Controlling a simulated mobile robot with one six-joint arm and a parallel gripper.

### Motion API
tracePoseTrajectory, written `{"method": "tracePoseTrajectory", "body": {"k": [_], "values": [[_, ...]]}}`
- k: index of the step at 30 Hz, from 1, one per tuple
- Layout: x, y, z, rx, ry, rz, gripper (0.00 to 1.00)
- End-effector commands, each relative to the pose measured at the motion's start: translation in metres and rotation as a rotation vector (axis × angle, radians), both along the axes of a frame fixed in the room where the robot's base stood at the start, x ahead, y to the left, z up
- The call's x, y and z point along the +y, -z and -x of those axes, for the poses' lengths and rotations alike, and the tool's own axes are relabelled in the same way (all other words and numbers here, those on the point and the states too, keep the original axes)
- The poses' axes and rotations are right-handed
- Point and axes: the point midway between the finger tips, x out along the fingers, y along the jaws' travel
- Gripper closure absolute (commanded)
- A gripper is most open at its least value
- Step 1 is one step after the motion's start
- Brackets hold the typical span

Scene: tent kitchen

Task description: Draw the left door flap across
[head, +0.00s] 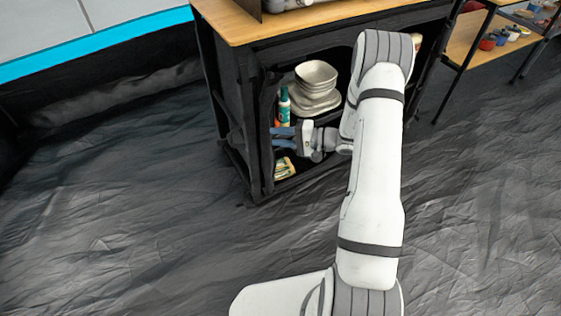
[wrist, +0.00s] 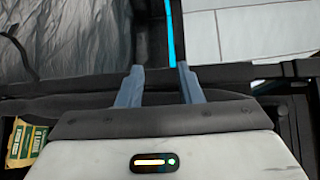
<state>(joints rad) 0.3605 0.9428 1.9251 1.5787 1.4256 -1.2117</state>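The black fabric cabinet (head: 232,110) stands open at the front under a wooden top. The left door flap (head: 266,105) looks like a narrow dark strip standing along the left side of the opening. My gripper (head: 273,137) is at this left side, fingers pointing left, close to the flap. In the wrist view my gripper (wrist: 160,75) has its two blue-grey fingers apart, with nothing clearly between them. Dark horizontal bands (wrist: 235,72) lie at and behind the fingertips; I cannot tell flap from cabinet frame there, nor whether the fingers touch it.
Inside the cabinet are stacked white bowls (head: 316,78), a teal bottle (head: 284,107) and a yellow-green packet (head: 285,168), which also shows in the wrist view (wrist: 27,140). My arm covers the opening's right part. A wooden shelf (head: 470,38) stands at right. Floor in front is clear.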

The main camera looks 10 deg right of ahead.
Motion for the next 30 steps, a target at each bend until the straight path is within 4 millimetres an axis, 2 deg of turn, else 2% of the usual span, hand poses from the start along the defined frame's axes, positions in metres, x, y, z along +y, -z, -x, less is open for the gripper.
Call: {"method": "tracePoseTrajectory", "body": {"k": [1, 3, 6, 10, 13, 16, 30], "values": [[-0.012, 0.045, -0.008, -0.014, 0.069, -0.028, 0.67], [-0.028, 0.082, -0.019, -0.048, 0.162, -0.053, 0.67], [-0.049, 0.128, -0.028, -0.091, 0.280, -0.067, 0.67], [-0.069, 0.167, -0.033, -0.129, 0.387, -0.068, 0.67], [-0.077, 0.182, -0.035, -0.144, 0.433, -0.064, 0.67], [-0.077, 0.186, -0.039, -0.151, 0.448, -0.061, 0.67], [-0.034, 0.186, -0.089, -0.151, 0.447, -0.061, 0.67]]}}
